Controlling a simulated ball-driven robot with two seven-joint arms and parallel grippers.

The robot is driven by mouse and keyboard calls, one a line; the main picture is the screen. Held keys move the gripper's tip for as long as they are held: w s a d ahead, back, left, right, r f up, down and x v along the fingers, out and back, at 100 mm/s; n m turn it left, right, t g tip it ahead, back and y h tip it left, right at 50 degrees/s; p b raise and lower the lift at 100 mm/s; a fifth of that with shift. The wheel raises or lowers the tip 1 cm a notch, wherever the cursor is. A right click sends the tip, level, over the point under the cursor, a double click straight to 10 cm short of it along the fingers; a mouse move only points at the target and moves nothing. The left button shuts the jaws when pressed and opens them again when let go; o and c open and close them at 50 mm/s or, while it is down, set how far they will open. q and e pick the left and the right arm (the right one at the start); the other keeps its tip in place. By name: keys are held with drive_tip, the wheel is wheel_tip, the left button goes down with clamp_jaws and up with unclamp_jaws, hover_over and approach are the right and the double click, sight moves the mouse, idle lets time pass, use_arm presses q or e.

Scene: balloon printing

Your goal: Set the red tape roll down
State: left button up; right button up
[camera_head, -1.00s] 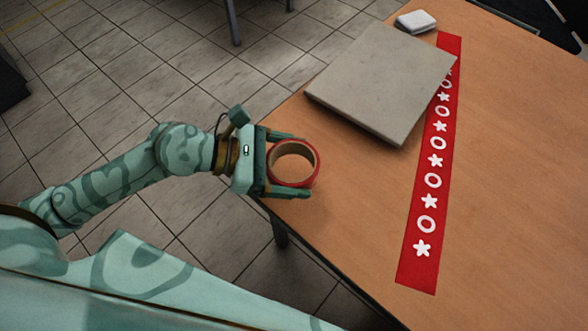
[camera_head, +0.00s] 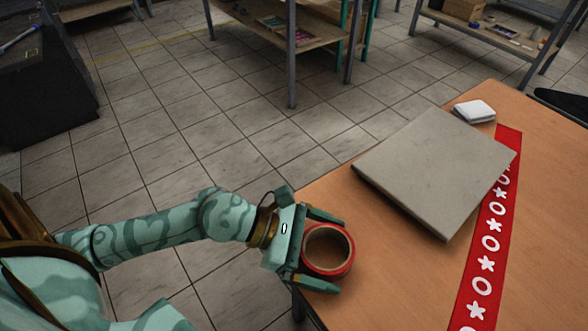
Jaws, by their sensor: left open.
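The red tape roll (camera_head: 350,262) has a brown core and lies flat at the near left edge of the wooden table (camera_head: 395,290). My left gripper (camera_head: 340,254) is open, with one finger on the far side of the roll and one on the near side. The roll sits between these fingers. Whether either finger touches it, I cannot tell. My right gripper is not in view.
A grey flat slab (camera_head: 437,172) lies on the table to the right of the roll. A red strip with white stars and rings (camera_head: 487,250) runs along the slab's right side. A small white block (camera_head: 474,110) sits behind. Shelves (camera_head: 290,45) stand beyond the tiled floor.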

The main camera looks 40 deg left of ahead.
use_arm(q)
drive_tip(key=p+v, duration=0.3)
drive_tip(key=v, duration=0.9)
drive_tip(key=shift+r, duration=0.2)
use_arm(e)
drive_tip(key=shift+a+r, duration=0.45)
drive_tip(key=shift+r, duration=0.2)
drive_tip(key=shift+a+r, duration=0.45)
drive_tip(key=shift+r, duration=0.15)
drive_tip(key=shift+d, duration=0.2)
